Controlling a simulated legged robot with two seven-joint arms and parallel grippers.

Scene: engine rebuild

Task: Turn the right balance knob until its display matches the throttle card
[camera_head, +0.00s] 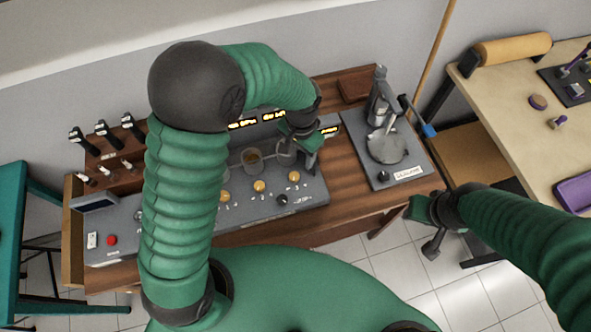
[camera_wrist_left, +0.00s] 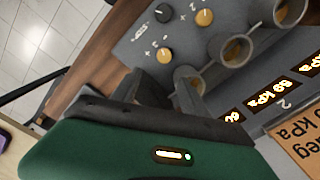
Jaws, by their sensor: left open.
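The console (camera_head: 240,205) has a row of yellow knobs along its front. The rightmost yellow knob (camera_head: 293,176) also shows in the left wrist view (camera_wrist_left: 164,55), with nothing touching it. Lit displays (camera_head: 275,116) stand behind the knobs; in the wrist view one (camera_wrist_left: 290,80) ends in "kPa", partly unreadable. An orange-brown card (camera_wrist_left: 302,142) with "deg" and "kPa" is cut off at the wrist view's edge. My left gripper (camera_head: 303,148) is open and empty above the console's right end, behind that knob. My right gripper (camera_head: 425,212) is off the bench's front right; its jaws are unclear.
Ring-shaped holders (camera_head: 252,158) stand up between knobs and displays. A dark knob (camera_head: 281,200) sits in front. A metal device on a grey plate (camera_head: 410,170) stands to the right. A red button (camera_head: 111,240) is at the left end. My left arm hides the console's middle left.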

